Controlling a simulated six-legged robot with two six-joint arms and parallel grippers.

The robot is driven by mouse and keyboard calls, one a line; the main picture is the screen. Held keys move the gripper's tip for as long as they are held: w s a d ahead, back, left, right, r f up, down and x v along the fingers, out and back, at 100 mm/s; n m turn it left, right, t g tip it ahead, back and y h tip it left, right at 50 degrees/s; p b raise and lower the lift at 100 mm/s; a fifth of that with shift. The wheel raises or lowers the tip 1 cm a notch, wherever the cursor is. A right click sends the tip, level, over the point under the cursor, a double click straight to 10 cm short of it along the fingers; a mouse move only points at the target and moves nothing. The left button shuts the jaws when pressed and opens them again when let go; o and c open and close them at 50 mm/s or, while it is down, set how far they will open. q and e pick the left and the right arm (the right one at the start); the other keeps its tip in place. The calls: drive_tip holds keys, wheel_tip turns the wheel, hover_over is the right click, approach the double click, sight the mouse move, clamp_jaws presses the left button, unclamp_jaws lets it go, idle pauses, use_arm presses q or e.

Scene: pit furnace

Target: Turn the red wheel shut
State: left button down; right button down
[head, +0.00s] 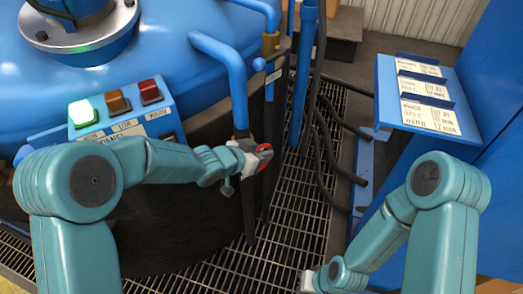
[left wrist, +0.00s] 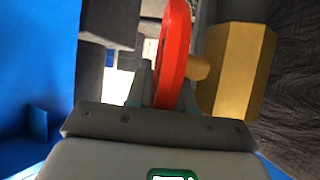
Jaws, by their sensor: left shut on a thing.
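The red wheel (head: 264,147) is mostly hidden behind my left gripper (head: 258,158) in the head view. In the left wrist view the wheel (left wrist: 173,50) shows edge-on as a red rim, running down between the fingers. My left gripper (left wrist: 163,95) is shut on this rim. A brass valve body (left wrist: 240,65) with a short stem stands just right of the wheel. My right gripper (head: 308,281) shows only in part at the bottom edge of the head view, apart from the wheel; its fingers cannot be made out.
A large blue vessel (head: 165,45) fills the left. A panel (head: 125,118) has a lit green lamp beside amber and red ones. Blue pipes (head: 236,85) and dark hoses (head: 328,150) stand near the wheel. A blue label shelf (head: 385,95) is at right. Grating (head: 285,225) covers the floor.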

use_arm(q)
drive_tip(key=c, duration=1.1)
unclamp_jaws()
drive_tip(key=p+v, duration=0.4)
drive_tip(key=v, duration=1.2)
drive_tip(key=shift+s+a+r, duration=0.1)
drive_tip(key=shift+r, duration=0.1)
